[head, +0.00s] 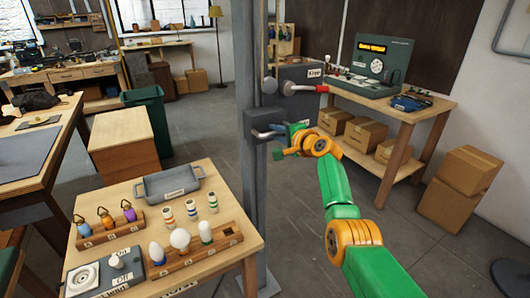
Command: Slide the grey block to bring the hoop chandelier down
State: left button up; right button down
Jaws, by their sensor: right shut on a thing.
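The grey block (254,120) sits on the tall grey post (245,60), with a metal handle (262,134) on its front. My right gripper (281,141) is shut on this handle, at the block's lower front. The fingers partly cover the grip. The hoop chandelier is not in view. My left gripper is not in view.
Above the block is a grey box labelled "Stop" (312,74) with a red-tipped lever (305,88). A wooden table (222,262) with bulbs, a tray and a switch box stands at lower left. A bench (440,108) with a green device and cardboard boxes stands at right.

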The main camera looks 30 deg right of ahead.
pick_arm(q)
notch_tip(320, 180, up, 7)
jog(key=p, duration=0.5)
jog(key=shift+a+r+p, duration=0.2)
jog(key=shift+p, duration=0.1)
pick_arm(e)
notch_tip(320, 180, up, 15)
jog(key=shift+r, duration=0.3)
jog(key=c, duration=0.8)
grip_release()
jog(key=shift+a, duration=0.1)
pick_arm(q)
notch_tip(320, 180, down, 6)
jog(key=b, duration=0.5)
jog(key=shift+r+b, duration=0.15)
jog(key=shift+b, duration=0.15)
pick_arm(e)
jog(key=v, duration=0.7)
jog(key=shift+s, duration=0.1)
